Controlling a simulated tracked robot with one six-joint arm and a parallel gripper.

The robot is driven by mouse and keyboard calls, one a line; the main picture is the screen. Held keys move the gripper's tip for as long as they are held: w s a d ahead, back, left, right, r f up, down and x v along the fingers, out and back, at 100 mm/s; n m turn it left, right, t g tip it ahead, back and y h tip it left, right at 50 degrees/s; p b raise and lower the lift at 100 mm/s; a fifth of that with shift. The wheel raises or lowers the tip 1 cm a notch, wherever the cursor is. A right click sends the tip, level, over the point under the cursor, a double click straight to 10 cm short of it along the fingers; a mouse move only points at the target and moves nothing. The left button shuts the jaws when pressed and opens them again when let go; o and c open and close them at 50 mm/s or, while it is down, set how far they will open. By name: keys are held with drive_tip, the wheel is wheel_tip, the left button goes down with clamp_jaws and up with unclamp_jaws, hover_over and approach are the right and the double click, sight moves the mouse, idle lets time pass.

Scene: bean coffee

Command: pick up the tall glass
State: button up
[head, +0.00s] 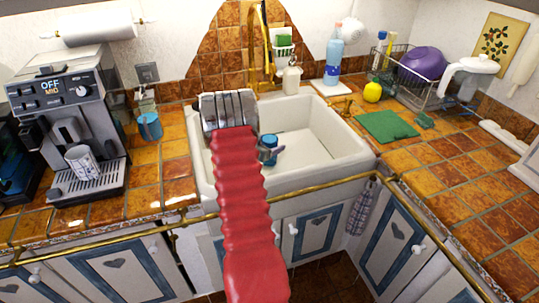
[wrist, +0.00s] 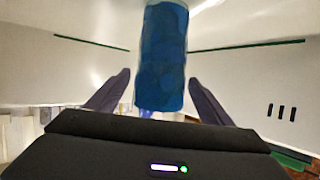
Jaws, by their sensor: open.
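A tall blue glass (wrist: 160,60) stands out in the wrist view, between the two dark fingers of my open gripper (wrist: 158,78). A gap shows on each side of the glass, so the fingers do not appear to touch it. Its top end runs out of the picture. In the head view, a blue object (head: 268,143) that looks like this glass shows in the white sink (head: 312,120), just right of my red-sleeved arm. My arm hides most of the gripper there, and I cannot tell what the glass rests on.
The sink walls surround the gripper. A brass faucet (head: 266,45) and soap bottle (head: 291,78) stand behind. A coffee machine (head: 60,110) with a patterned cup (head: 82,162) and a blue mug (head: 150,126) are left. A brass rail (head: 320,183) crosses in front.

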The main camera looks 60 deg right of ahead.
drive_tip(key=shift+c, duration=0.5)
drive_tip(key=shift+r, duration=0.1)
clamp_jaws()
idle(0.7)
